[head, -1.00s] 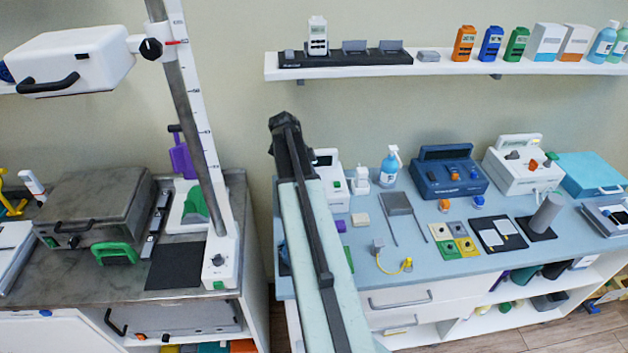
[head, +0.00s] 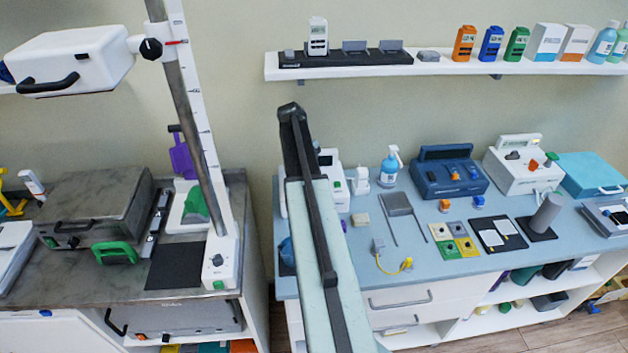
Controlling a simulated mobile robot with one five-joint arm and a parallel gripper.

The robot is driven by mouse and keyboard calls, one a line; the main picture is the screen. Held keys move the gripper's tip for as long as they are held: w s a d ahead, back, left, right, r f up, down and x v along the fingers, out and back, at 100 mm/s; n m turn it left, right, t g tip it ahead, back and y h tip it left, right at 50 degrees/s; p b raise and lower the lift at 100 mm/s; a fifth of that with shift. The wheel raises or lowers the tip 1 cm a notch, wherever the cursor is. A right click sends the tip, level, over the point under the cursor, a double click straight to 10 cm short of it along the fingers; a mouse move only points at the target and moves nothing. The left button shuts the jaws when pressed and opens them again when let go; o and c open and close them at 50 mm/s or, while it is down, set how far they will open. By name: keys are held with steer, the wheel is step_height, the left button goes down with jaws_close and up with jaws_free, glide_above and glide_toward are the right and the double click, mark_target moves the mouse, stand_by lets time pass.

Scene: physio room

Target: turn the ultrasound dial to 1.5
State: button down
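A white unit (head: 327,159) with a small dark screen and a green button stands at the left end of the blue counter, partly hidden behind my arm. A small white piece (head: 360,181) stands just right of it. Another white unit (head: 522,178) with a display, a dark knob and an orange and a green control stands at the back right. No label is readable, so I cannot tell which is the ultrasound unit, and no dial setting is legible. My arm rises from the bottom centre, its dark end in front of the wall. My gripper's fingers do not show.
A dark blue unit (head: 450,174) with orange and blue knobs and a pump bottle (head: 390,166) stand at the back of the counter (head: 400,280). Several small pads lie in front. A shelf (head: 420,69) runs above. A tilted post (head: 200,130) stands on the left.

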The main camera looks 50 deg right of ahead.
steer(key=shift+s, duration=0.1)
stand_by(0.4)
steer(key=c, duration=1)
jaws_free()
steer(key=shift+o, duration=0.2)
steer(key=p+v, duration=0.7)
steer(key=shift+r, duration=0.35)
